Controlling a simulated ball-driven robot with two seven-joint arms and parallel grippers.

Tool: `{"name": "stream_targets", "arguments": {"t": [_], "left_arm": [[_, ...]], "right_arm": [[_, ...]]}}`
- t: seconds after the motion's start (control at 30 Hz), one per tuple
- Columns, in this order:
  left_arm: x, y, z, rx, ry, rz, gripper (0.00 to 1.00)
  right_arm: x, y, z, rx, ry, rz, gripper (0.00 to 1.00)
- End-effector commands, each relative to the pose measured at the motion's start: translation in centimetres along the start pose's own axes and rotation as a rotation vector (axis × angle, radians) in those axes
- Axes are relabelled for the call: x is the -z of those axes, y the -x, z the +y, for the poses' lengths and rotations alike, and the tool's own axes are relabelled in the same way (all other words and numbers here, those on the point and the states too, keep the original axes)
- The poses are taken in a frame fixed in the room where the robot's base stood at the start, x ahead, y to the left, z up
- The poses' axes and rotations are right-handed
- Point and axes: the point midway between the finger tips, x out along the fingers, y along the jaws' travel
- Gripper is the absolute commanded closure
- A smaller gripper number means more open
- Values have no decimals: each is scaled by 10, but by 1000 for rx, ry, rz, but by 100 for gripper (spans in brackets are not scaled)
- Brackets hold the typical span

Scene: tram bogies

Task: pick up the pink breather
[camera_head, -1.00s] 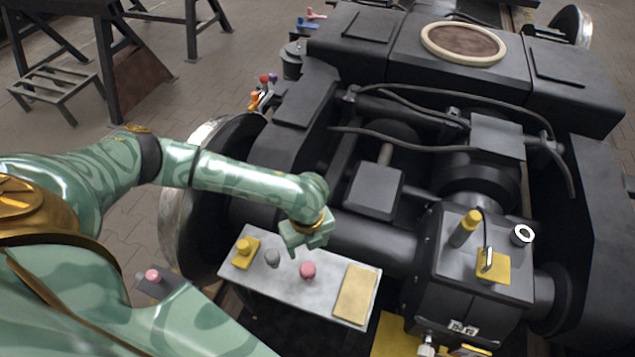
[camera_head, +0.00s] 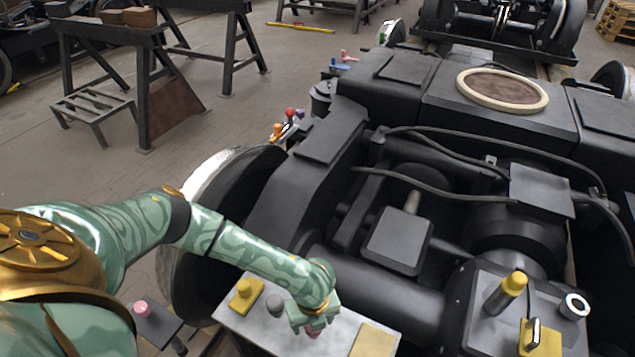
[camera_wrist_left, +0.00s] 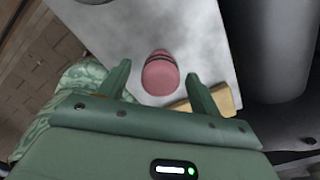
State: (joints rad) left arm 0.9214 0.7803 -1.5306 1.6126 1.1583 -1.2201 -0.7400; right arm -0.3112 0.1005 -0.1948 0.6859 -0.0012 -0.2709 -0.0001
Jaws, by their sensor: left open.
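The pink breather (camera_wrist_left: 160,76) stands on a pale metal plate (camera_wrist_left: 146,30) in the left wrist view. It has dark bands near one end and shows between the two fingertips of my open left gripper (camera_wrist_left: 157,72), with a gap on each side. In the head view my left gripper (camera_head: 308,326) is right above the pink breather (camera_head: 314,333) and hides most of it. I cannot tell how much height is between them. My right gripper is not in view.
Another pink piece (camera_head: 142,307) sits on a dark stand at left. The black bogie frame (camera_head: 300,190) and gearbox (camera_head: 490,315) rise beyond and right of the plate.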

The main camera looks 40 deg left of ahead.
Motion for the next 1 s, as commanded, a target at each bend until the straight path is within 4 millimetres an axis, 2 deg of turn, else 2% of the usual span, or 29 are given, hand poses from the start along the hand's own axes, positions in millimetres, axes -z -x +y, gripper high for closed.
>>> {"name": "stream_targets", "arguments": {"t": [0.03, 0.27, 0.4, 0.43, 0.47, 0.77, 0.87, 0.97, 1.0], "left_arm": [[1, -11, 0, -3, 0, 4, 36], [0, -8, -1, 2, 0, 1, 36], [0, -8, -1, 2, 0, 1, 75], [0, -8, -1, 2, 0, 1, 83], [0, -8, -1, 2, 0, 1, 86], [0, -7, -1, 2, 0, 0, 86], [0, 1, -1, 4, 0, -1, 86], [0, 15, -2, 6, 0, -3, 86], [0, 24, -2, 8, 0, -3, 86]], "right_arm": [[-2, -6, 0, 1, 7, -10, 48], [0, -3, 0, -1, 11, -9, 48], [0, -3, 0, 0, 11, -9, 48], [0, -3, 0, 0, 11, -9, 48], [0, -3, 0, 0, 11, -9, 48], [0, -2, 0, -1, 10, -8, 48], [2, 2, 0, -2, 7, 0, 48], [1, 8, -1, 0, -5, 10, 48], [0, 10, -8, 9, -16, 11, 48]]}}
